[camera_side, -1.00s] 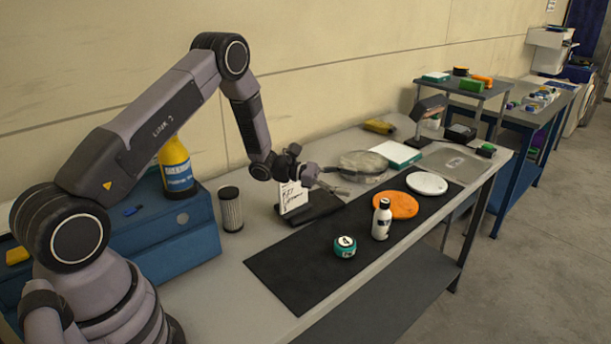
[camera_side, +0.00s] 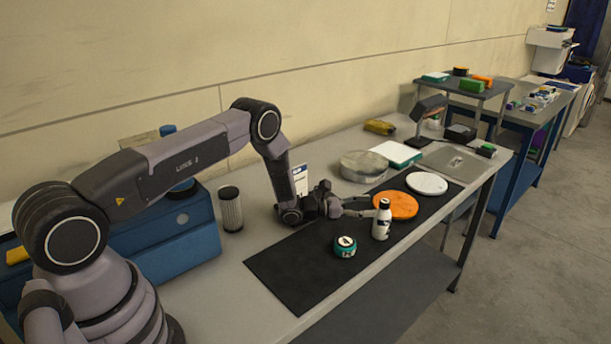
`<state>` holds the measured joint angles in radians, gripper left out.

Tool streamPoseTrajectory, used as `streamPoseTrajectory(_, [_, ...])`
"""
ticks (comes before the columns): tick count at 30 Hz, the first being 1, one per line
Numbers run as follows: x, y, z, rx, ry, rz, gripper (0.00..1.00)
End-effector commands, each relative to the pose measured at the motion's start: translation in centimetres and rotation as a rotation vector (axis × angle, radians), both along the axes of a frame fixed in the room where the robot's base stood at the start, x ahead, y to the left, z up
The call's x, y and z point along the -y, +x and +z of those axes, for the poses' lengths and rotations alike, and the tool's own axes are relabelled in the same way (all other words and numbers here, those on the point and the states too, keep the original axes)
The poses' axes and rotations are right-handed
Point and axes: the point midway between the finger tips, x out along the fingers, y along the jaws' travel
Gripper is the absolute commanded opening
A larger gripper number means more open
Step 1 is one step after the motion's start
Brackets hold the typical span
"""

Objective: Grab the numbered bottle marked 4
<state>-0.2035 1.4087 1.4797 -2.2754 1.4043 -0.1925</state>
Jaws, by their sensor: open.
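A small white bottle (camera_side: 381,225) with a grey cap and a dark mark on its side stands upright on the black mat (camera_side: 288,272); I cannot read its mark. A short teal round container (camera_side: 345,247) with a white top patch stands to its left, nearer the camera. In the earlier view that patch shows a 4. My gripper (camera_side: 367,206) is low over the mat, fingers level and pointing right toward the white bottle. It is open and empty. Its fingertips are close to the bottle's left side; I cannot tell whether they touch.
An orange disc (camera_side: 402,204) and a white disc (camera_side: 427,183) lie just behind the bottle. A clear round dish (camera_side: 363,165), a white sign (camera_side: 300,180) and a cylindrical filter (camera_side: 231,209) stand farther back. The mat's front left is clear.

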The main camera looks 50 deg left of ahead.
Motion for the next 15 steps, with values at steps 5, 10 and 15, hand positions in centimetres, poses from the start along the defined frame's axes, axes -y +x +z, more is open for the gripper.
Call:
streamPoseTrajectory(5, [2.0,2.0,0.1,0.004,0.0,-0.004,0.6])
streamPoseTrajectory(10, [3.0,3.4,0.0,0.0,0.0,-0.002,0.6])
streamPoseTrajectory(15, [3.1,3.6,0.0,-0.001,-0.001,-0.001,0.6])
